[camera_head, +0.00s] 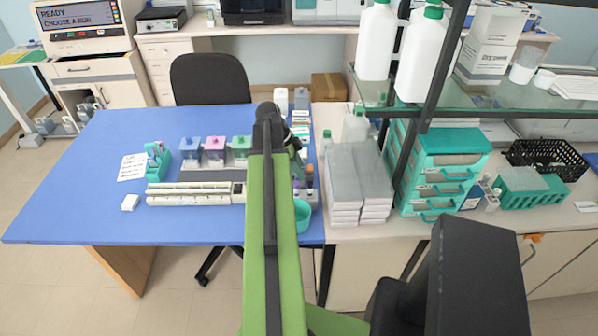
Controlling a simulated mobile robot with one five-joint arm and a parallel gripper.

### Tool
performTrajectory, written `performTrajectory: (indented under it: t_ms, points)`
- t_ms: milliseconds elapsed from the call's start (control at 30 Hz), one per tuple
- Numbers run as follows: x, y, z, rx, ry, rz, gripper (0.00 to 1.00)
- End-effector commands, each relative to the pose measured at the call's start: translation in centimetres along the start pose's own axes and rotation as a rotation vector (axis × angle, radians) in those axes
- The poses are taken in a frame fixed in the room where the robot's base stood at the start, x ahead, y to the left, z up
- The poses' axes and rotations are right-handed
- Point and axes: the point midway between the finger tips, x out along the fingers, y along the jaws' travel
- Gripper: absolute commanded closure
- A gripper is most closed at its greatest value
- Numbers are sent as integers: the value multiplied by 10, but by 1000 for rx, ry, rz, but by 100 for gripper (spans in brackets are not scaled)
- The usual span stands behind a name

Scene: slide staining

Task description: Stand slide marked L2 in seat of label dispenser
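My green arm reaches over the blue table, and its dark far end hides most of my gripper (297,146). I cannot make out the fingers or whether they hold anything. A teal rack (157,161) with small upright pieces, possibly slides, stands at the left of the table. No L2 mark is legible. A long cream device (189,195) with slotted rows lies in front of the jars. A small white block (130,202) lies to its left. I cannot tell which item is the label dispenser; its seat is not distinguishable.
Blue, pink and green-topped staining jars (214,152) stand mid-table. A printed sheet (132,167) lies left of the rack. A teal cup (302,214) and small bottles are right of my arm. Grey boxes (358,175) and a shelf stand further right. The table's front left is clear.

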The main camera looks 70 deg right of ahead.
Motion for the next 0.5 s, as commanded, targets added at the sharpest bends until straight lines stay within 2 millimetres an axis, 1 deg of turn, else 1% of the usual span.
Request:
performTrajectory:
  t_ms: [67, 167, 300, 500]
  points:
    - [-10, 0, -2, 0, 0, 0, 66]
    - [-30, 0, -4, -1, 0, 0, 66]
    - [-67, 0, -6, -2, 0, 0, 66]
    - [-115, 0, -6, -2, 0, -1, 66]
